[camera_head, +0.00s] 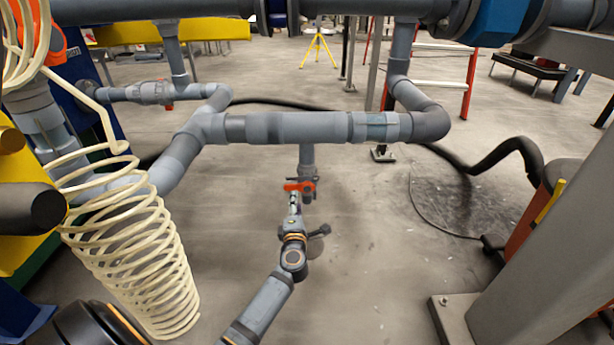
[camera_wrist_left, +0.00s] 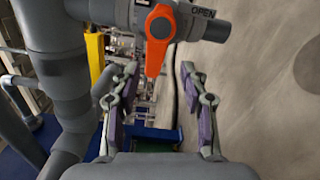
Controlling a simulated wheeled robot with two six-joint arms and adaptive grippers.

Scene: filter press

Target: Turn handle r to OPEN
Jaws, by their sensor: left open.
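The orange handle (camera_head: 299,185) sits at the lower end of a short grey pipe stub (camera_head: 306,158) under the horizontal pipe. In the left wrist view the handle (camera_wrist_left: 158,38) lies crosswise to its grey pipe, its free end pointing down the picture. The word OPEN (camera_wrist_left: 203,12) is printed on the pipe to its right. My left gripper (camera_head: 294,207) is just in front of the handle. In the left wrist view its fingers (camera_wrist_left: 159,72) are open, with the handle's free end near the gap between the tips. I cannot tell whether they touch. My right gripper is not in view.
A thick grey pipe (camera_head: 290,128) runs across above the handle. A cream coiled hose (camera_head: 135,250) hangs at the left. A grey post (camera_head: 560,230) stands at the right. A black hose (camera_head: 505,152) lies behind. The floor around my left arm is clear.

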